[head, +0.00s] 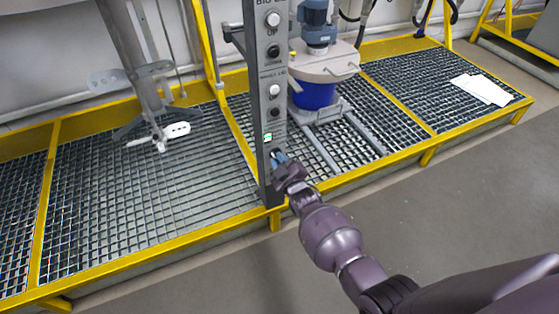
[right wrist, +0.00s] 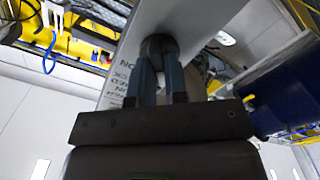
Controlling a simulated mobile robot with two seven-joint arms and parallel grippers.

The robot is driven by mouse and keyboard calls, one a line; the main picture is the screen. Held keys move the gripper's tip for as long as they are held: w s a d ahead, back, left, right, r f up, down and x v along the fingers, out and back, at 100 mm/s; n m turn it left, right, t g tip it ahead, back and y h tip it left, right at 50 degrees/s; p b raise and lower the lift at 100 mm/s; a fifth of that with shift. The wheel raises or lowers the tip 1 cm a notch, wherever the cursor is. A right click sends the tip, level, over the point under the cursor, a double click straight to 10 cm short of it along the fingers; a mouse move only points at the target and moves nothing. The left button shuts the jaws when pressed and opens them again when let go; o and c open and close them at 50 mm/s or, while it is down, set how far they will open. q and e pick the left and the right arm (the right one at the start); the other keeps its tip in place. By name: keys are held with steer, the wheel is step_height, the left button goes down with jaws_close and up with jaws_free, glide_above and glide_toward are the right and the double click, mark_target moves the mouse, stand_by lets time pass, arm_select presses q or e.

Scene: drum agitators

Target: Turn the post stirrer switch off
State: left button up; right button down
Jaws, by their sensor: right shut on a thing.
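The grey control post (head: 264,110) stands upright at the front of the grating, with a column of knobs and buttons. A small green lit spot (head: 267,137) shows low on its face. My right gripper (head: 279,158) is at the post's lower face, just below that green spot. In the right wrist view, the two blue-grey fingers (right wrist: 158,68) are closed around a dark round switch knob (right wrist: 158,44) on the post's lettered face (right wrist: 122,75). In the head view the gripper covers the knob. The knob's pointing direction cannot be read. My left gripper is not in view.
A blue drum (head: 315,94) with a pale lid and motor stands behind the post on the right. A metal agitator shaft (head: 135,60) stands at the left. Yellow-edged grating (head: 200,165) surrounds the post. White sheets (head: 482,89) lie at the right. The front floor is clear.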

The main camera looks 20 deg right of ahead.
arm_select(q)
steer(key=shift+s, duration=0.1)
arm_select(e)
steer(key=c, duration=1.1)
jaws_free()
steer(key=shift+c, duration=0.2)
arm_select(q)
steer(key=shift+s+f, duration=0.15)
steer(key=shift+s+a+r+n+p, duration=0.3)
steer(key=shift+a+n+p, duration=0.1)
steer(key=shift+p, duration=1.05)
arm_select(e)
steer(key=s, duration=1.1)
steer(key=shift+d, duration=0.15)
steer(key=shift+w, duration=0.1)
